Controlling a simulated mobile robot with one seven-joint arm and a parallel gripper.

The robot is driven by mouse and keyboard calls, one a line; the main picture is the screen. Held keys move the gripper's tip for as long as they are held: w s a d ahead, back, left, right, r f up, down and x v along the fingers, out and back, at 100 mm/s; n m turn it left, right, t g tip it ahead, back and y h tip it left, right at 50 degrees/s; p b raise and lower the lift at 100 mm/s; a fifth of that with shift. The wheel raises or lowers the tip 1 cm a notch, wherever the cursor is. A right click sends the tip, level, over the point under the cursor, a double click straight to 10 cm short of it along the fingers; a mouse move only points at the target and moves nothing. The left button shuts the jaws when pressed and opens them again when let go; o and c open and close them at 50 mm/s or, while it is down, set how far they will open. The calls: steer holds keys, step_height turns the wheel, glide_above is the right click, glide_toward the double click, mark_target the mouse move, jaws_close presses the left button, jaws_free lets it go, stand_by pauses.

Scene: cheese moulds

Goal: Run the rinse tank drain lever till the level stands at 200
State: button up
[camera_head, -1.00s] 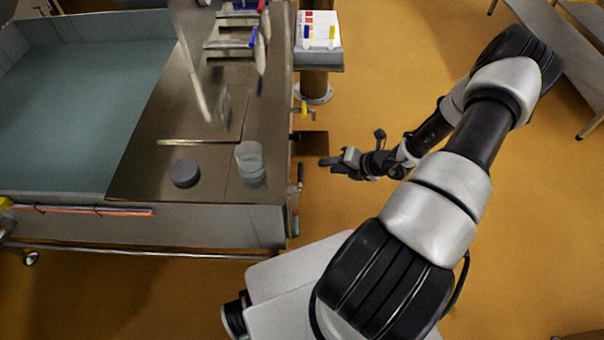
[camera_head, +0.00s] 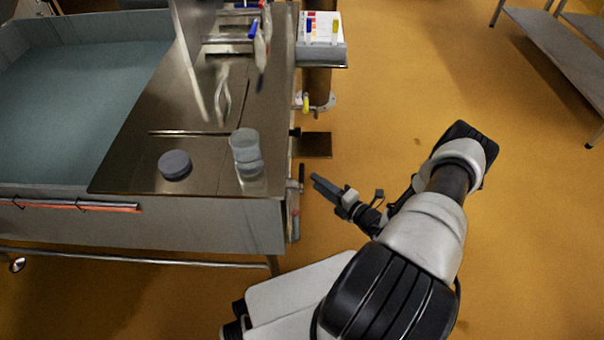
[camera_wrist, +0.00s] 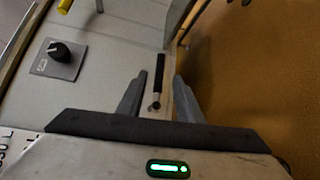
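A lever with a black grip (camera_wrist: 160,72) and a metal pivot stands on the pale tank side panel in the wrist view. In the head view it shows as a small dark upright handle (camera_head: 302,172) at the tank's right end. My gripper (camera_wrist: 158,88) is open, its two grey fingers either side of the lever in the picture. Contact cannot be told. In the head view my gripper (camera_head: 318,183) is just right of the lever. Printed scale marks (camera_wrist: 12,150) are cut off at the wrist view's left edge, so the level cannot be read.
A black knob (camera_wrist: 60,51) on a grey plate is left of the lever. A yellow-handled tap (camera_head: 305,101) and a dark ledge (camera_head: 315,145) stick out farther along the tank end. A grey disc (camera_head: 175,164) and clear cups (camera_head: 246,150) stand on top.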

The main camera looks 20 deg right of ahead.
mark_target(302, 170)
steer(key=b+x, duration=0.1)
steer(key=x, duration=0.7)
steer(key=shift+w+a+b, duration=0.1)
steer(key=shift+w+b, duration=0.2)
steer(key=shift+w, duration=0.1)
jaws_close()
